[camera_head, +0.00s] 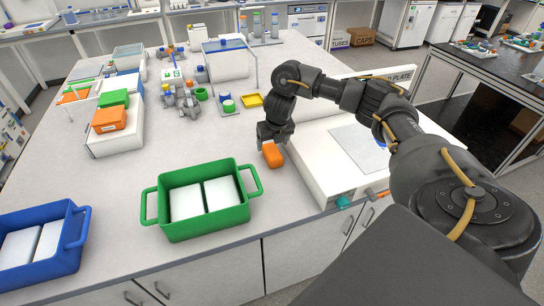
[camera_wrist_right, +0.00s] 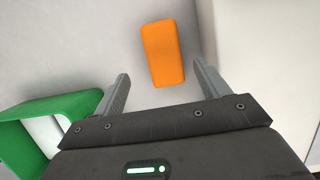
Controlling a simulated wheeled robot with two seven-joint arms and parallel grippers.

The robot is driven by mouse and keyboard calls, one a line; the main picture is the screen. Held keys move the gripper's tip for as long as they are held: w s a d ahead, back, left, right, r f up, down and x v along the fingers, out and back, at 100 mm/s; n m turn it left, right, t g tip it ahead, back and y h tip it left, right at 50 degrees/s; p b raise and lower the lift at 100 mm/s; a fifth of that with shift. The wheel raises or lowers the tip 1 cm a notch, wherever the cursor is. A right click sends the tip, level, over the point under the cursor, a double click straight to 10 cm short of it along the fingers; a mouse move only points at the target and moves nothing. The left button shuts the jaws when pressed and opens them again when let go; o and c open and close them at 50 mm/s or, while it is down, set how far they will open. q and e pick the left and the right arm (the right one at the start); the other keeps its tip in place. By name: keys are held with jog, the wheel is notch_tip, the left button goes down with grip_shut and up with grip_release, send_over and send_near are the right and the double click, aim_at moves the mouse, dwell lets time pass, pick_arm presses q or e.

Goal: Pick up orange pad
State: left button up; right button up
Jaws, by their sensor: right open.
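The orange pad (camera_head: 273,155) is a small rounded block lying on the light table, just left of the white hot-plate unit. It also shows in the right wrist view (camera_wrist_right: 163,53), slightly tilted in the picture, beyond and between the fingertips. My right gripper (camera_head: 268,144) is over the pad in the head view. In the right wrist view its two fingers (camera_wrist_right: 160,82) are spread apart with nothing between them. The fingers do not visibly touch the pad. My left gripper is in neither view.
A green basket (camera_head: 207,234) with white slabs stands left of the pad, and a blue basket (camera_head: 72,262) is farther left. The white unit (camera_head: 310,172) stands close on the pad's right. Another orange block (camera_head: 108,119) lies on a white box. The table around the pad's left is clear.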

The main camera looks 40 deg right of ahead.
aim_at(273, 152)
jog(key=shift+x, duration=0.85)
jog(key=shift+s+d+f, duration=0.1)
jog(key=shift+d, duration=0.05)
jog(key=x, duration=0.4)
jog(key=shift+d+f+b, duration=0.1)
jog(key=shift+f+b, duration=0.05)
jog(key=shift+b, duration=0.15)
jog(key=shift+d+f, duration=0.1)
jog(key=shift+f, duration=0.2)
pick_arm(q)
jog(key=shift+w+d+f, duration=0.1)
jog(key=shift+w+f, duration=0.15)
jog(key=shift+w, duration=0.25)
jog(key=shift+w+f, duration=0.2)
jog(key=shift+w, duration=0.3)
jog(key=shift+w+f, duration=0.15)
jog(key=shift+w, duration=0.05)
pick_arm(e)
jog(key=shift+f, duration=0.25)
jog(key=shift+c, duration=0.3)
jog(key=c, duration=1)
